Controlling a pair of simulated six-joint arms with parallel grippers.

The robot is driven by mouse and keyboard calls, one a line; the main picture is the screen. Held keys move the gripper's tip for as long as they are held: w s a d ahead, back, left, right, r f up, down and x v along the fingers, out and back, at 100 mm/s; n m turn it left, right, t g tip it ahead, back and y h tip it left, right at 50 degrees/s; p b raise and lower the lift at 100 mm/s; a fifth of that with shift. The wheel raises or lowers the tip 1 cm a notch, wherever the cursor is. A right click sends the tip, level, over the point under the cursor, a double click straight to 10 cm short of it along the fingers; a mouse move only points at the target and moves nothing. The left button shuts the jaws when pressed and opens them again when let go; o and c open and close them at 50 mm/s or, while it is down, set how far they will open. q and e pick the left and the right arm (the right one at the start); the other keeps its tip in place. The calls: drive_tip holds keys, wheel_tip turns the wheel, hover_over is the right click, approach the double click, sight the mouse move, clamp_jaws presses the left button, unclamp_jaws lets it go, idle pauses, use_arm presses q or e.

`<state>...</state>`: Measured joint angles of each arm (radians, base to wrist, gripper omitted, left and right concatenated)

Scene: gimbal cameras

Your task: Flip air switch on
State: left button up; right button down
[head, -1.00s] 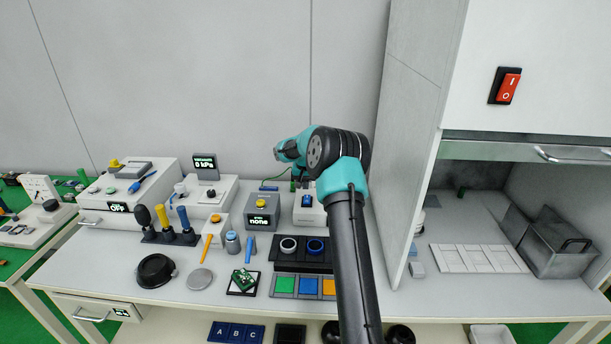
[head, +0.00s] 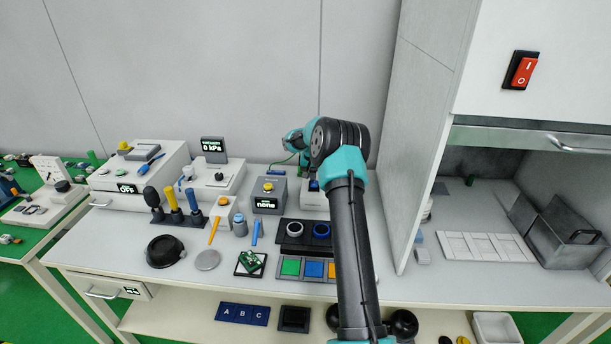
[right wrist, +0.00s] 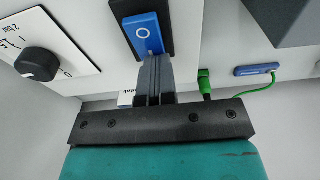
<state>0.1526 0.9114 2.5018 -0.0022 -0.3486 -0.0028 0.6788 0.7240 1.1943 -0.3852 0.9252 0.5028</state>
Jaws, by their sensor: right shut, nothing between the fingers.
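The air switch is a blue rocker (right wrist: 142,35) marked with an O, set in a black frame on a white box. It also shows in the head view (head: 314,185), small and partly behind my right arm. My right gripper (right wrist: 153,62) is shut and empty. Its fingertips are at the near end of the blue rocker in the right wrist view, overlapping its edge; I cannot tell whether they press on it. My left gripper is not in view.
A black pressure knob (right wrist: 38,63) is beside the switch, and a green fitting and hose (right wrist: 205,84) are on the other side. A red rocker (head: 521,70) is on the cabinet. A grey box with a yellow button (head: 268,186) stands left of the switch box.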

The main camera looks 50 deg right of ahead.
drive_tip(key=shift+s+a, duration=0.15)
drive_tip(key=shift+s+a+r, duration=0.25)
drive_tip(key=shift+a+r, duration=0.15)
idle(0.5)
wheel_tip(320, 180, up, 14)
drive_tip(key=w+d, duration=0.1)
drive_tip(key=shift+d, duration=0.4)
drive_tip(key=shift+w+f, duration=0.1)
idle(0.3)
